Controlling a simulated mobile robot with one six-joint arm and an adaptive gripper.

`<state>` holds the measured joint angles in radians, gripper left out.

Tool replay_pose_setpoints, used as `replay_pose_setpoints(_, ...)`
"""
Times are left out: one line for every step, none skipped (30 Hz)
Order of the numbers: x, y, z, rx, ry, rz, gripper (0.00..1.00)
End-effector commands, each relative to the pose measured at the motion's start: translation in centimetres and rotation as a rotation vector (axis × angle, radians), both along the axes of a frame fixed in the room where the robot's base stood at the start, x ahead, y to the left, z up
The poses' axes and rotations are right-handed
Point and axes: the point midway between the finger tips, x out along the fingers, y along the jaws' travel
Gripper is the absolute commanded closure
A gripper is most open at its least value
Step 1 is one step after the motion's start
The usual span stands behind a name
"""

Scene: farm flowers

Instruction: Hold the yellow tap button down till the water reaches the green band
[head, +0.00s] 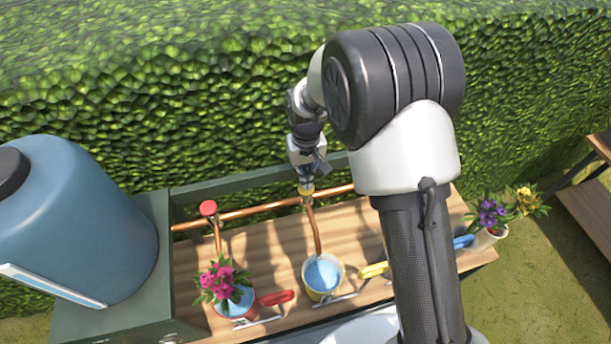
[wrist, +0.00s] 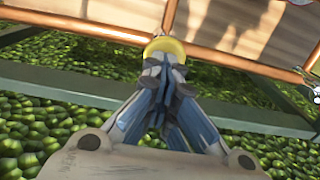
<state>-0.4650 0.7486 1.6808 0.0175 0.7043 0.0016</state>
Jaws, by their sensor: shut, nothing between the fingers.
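The yellow tap button (head: 306,191) sits on the copper pipe at the back of the wooden bench. My gripper (head: 306,183) is shut and points down at it, with its tips at the button's top. In the wrist view the closed fingertips (wrist: 163,67) overlap the edge of the yellow button (wrist: 168,45), and they appear to touch it. Below the tap's copper spout stands a yellow-rimmed container (head: 327,297) with a yellow handle (head: 373,270). Light blue water (head: 322,273) shows inside it. I cannot make out a green band or the exact level.
A red tap button (head: 208,208) stands to the left, above a red-handled pot (head: 235,306) with pink flowers. At the right are a blue handle (head: 464,241) and potted purple and yellow flowers (head: 490,217). A large blue tank (head: 85,220) stands left; a hedge (head: 150,90) rises behind.

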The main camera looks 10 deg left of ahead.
Motion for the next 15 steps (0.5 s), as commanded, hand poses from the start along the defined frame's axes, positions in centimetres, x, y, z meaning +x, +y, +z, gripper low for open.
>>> replay_pose_setpoints(-0.7, -0.3, -1.0, -0.010, 0.020, 0.000, 1.00)
replay_pose_setpoints(-0.7, -0.3, -1.0, -0.010, 0.020, 0.000, 1.00)
replay_pose_setpoints(-0.7, -0.3, -1.0, -0.010, 0.020, 0.000, 1.00)
replay_pose_setpoints(-0.7, -0.3, -1.0, -0.010, 0.020, 0.000, 1.00)
replay_pose_setpoints(-0.7, -0.3, -1.0, -0.010, 0.020, 0.000, 1.00)
replay_pose_setpoints(-0.7, -0.3, -1.0, -0.010, 0.020, 0.000, 1.00)
replay_pose_setpoints(-0.7, -0.3, -1.0, -0.010, 0.020, 0.000, 1.00)
replay_pose_setpoints(-0.7, -0.3, -1.0, -0.010, 0.020, 0.000, 1.00)
replay_pose_setpoints(-0.7, -0.3, -0.9, -0.009, 0.019, 0.000, 1.00)
replay_pose_setpoints(-0.6, -0.3, -0.8, -0.009, 0.019, 0.000, 1.00)
replay_pose_setpoints(-0.6, -0.4, -0.6, -0.009, 0.019, 0.000, 1.00)
replay_pose_setpoints(-0.6, -0.4, -0.3, -0.009, 0.018, -0.001, 1.00)
replay_pose_setpoints(-0.6, -0.4, 0.1, -0.008, 0.017, -0.001, 1.00)
replay_pose_setpoints(-0.5, -0.5, 0.5, -0.008, 0.016, -0.001, 1.00)
replay_pose_setpoints(-0.4, -0.5, 1.3, -0.007, 0.014, -0.001, 1.00)
